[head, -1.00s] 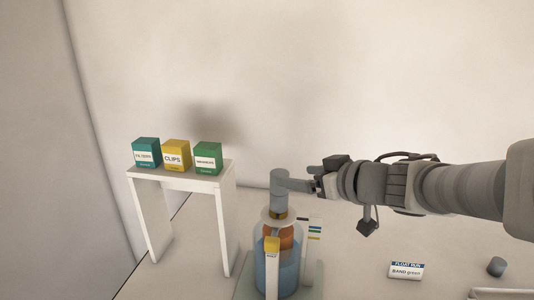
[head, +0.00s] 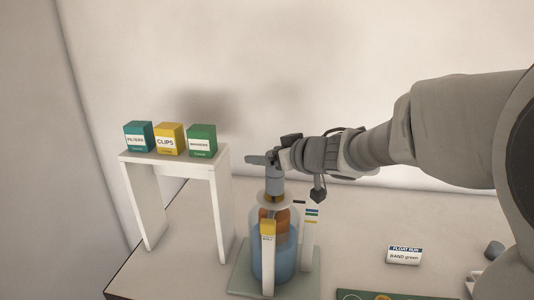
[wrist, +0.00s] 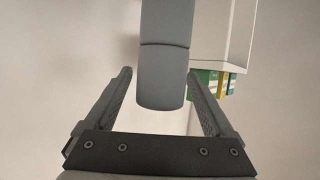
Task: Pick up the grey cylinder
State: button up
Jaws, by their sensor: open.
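A grey cylinder (head: 274,182) stands upright on top of a clear jar (head: 262,240) holding blue liquid and an orange float. My gripper (head: 264,160) is at the cylinder's upper part, with a finger reaching past it to the left. In the wrist view the grey cylinder (wrist: 163,80), with a seam across it, lies between the two fingers of my gripper (wrist: 160,74). The jaws are open, and a gap shows on each side. A second, small dark grey cylinder (head: 494,249) stands at the far right of the table, partly hidden by my arm.
A white stand (head: 225,200) at the left bears a teal box (head: 138,137), a yellow box (head: 169,139) and a green box (head: 202,141). A label card (head: 404,255) and a green board (head: 358,294) lie at the right. A white scale strip (head: 268,258) fronts the jar.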

jog(key=shift+c, duration=0.3)
grip_shut()
jog(key=shift+r, duration=0.1)
